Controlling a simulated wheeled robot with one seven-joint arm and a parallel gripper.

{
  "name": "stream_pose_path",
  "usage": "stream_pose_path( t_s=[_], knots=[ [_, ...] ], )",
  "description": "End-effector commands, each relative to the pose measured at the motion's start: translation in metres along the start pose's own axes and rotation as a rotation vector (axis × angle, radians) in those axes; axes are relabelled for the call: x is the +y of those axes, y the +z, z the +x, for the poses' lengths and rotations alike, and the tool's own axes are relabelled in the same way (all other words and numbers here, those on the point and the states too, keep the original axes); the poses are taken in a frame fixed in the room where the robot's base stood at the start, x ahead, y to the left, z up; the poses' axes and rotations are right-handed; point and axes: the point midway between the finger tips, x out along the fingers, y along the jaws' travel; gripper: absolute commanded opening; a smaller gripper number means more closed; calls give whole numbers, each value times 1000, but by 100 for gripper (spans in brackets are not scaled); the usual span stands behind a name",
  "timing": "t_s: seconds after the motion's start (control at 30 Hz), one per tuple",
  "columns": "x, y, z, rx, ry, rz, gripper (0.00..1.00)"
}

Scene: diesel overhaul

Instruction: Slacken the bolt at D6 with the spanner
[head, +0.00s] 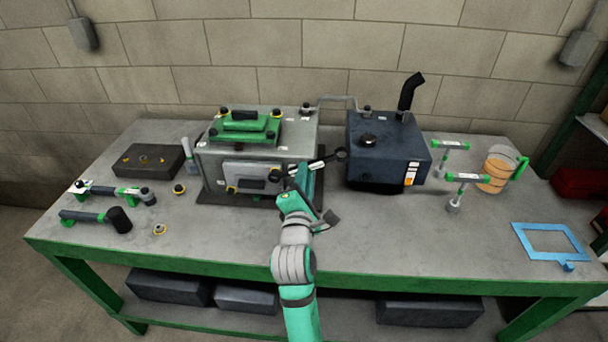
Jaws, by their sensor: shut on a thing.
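The spanner (330,159) is dark, with a white label mid-handle and a ring end at its right. It slants across the right front of the grey engine block (302,137). My gripper (299,184) is shut on the spanner. The spanner's left end lies close to the front cover (240,172), beside its right edge; I cannot tell whether it sits on a bolt. A yellow-collared bolt (231,189) shows at the cover's lower left. The bolt at D6 cannot be picked out, as the labels are too small to read and my gripper hides part of the block.
A green cover (243,128) tops the block. A dark tank (384,150) with an exhaust pipe stands to its right. An orange pot (496,172) and a blue frame (549,243) are at right.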

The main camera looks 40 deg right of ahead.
Motion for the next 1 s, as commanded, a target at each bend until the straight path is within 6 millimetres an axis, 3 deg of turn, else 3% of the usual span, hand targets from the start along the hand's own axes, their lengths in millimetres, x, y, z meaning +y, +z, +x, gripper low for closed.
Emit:
stream_pose_path(
  t_s=[0.4,0.73,1.0],
  knots=[
    [1,0,16,-1,3,-2,0],
    [1,0,18,-1,2,-4,0],
    [25,-4,17,0,5,-228,0]
  ],
)
